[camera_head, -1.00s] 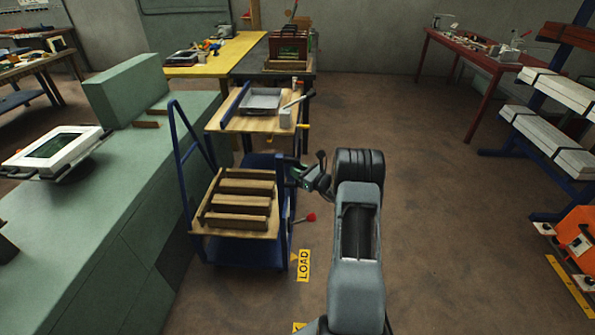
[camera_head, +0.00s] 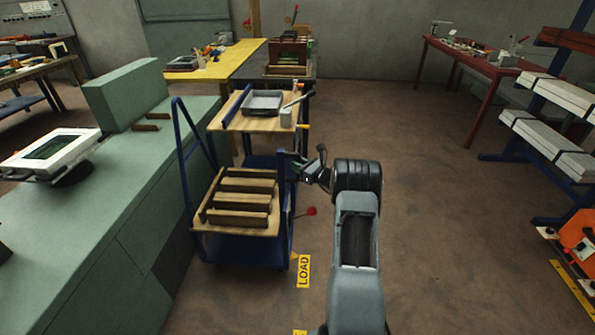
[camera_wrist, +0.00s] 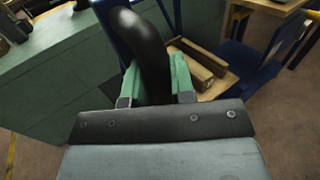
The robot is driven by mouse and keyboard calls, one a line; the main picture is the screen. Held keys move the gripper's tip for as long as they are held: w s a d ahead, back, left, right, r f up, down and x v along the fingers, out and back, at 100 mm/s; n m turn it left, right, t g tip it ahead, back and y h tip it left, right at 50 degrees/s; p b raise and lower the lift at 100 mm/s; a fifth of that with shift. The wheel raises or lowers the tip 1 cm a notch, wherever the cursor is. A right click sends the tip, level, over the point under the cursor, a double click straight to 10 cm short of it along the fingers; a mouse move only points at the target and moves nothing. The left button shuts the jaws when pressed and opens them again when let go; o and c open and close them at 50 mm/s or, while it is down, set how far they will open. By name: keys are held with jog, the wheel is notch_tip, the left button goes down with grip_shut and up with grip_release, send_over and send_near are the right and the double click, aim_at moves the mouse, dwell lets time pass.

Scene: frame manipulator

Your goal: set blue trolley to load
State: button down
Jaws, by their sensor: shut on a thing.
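The blue trolley (camera_head: 238,250) stands in the middle left of the head view, with a wooden deck carrying several brown wooden bars (camera_head: 245,202). A red-knobbed lever (camera_head: 311,211) sticks out at its right side. A yellow LOAD label (camera_head: 303,271) lies on the floor just right of its front corner. My gripper (camera_head: 301,168) is at the trolley's right side. In the wrist view, its green fingers (camera_wrist: 155,85) are shut on a black curved handle (camera_wrist: 143,45). I cannot tell where that handle joins the trolley.
A green cabinet (camera_head: 95,240) runs close along the trolley's left. A wooden-topped stand (camera_head: 240,122) with a grey tray (camera_head: 262,103) is right behind it. The floor (camera_head: 440,200) to the right is clear up to the rack (camera_head: 555,150) and orange machine (camera_head: 580,235).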

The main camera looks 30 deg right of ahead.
jog(key=shift+w+d+r, duration=0.1)
jog(key=shift+d+r, duration=0.05)
jog(key=shift+r, duration=0.05)
jog(key=c, duration=1.2)
grip_release()
jog(key=shift+w+d+f, duration=0.1)
jog(key=shift+f, duration=0.05)
jog(key=shift+o, duration=1.1)
jog(key=v, duration=1.3)
jog(key=shift+s+b, duration=0.4)
